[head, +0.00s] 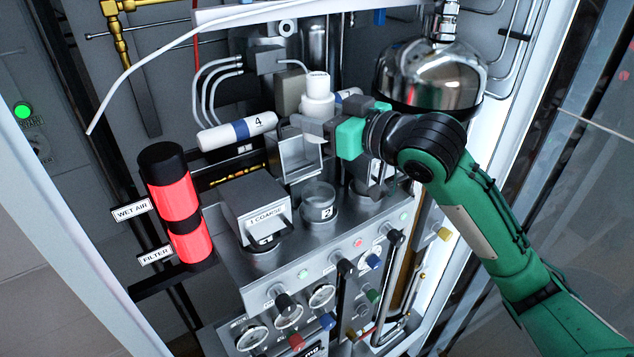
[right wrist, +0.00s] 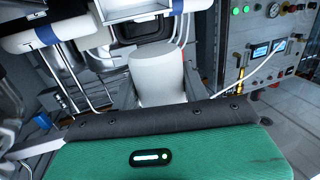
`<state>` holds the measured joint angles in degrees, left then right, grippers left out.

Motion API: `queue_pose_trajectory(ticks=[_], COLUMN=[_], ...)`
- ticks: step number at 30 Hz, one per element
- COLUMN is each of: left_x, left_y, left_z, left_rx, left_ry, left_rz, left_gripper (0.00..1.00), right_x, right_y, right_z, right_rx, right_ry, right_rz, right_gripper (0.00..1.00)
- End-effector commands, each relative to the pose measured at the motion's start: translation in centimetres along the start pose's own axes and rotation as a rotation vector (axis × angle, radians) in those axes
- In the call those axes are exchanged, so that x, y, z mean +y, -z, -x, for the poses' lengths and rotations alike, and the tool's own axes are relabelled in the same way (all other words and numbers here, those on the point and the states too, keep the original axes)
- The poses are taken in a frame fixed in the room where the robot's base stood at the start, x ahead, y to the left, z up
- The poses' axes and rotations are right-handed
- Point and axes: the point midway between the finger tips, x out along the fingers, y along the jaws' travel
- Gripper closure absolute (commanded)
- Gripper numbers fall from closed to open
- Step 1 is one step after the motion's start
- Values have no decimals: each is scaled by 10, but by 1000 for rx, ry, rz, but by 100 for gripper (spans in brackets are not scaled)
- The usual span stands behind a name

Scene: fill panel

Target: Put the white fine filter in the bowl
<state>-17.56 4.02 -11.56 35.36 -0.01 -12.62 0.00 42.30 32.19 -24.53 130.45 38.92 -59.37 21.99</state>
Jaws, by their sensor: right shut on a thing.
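The white fine filter (head: 318,98) is a stepped white cylinder with a narrower top, held roughly upright above the metal panel. My right gripper (head: 322,126) is shut on its lower part, with the arm coming in from the right. My left gripper is not in view.
A boxy housing marked 1 COARSE (head: 256,208) stands left of the bowl. An open square metal housing (head: 298,163) is behind the bowl. A white cylinder marked 4 (head: 237,131) lies left of the filter. A round steel vessel (head: 432,75) is at back right.

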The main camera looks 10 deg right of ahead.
Motion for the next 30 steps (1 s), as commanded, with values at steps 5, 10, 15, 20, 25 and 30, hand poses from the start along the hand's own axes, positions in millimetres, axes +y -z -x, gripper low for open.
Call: queue_pose_trajectory(ticks=[5,10,15,20,25,30], left_x=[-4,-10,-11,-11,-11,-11], left_y=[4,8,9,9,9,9], left_z=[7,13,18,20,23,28], left_rx=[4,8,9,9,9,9], left_ry=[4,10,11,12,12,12], left_rz=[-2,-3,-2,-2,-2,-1], left_gripper=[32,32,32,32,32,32], right_x=[0,0,-1,-1,-1,-1], right_y=[-32,-62,-88,-101,-115,-135], right_z=[-3,-5,-8,-9,-10,-12], right_rx=[-4,-4,-2,0,-3,-2], right_ry=[1,0,0,1,0,0], right_rz=[-3,-4,-2,-1,-2,-1], right_gripper=[78,78,78,78,78,78])
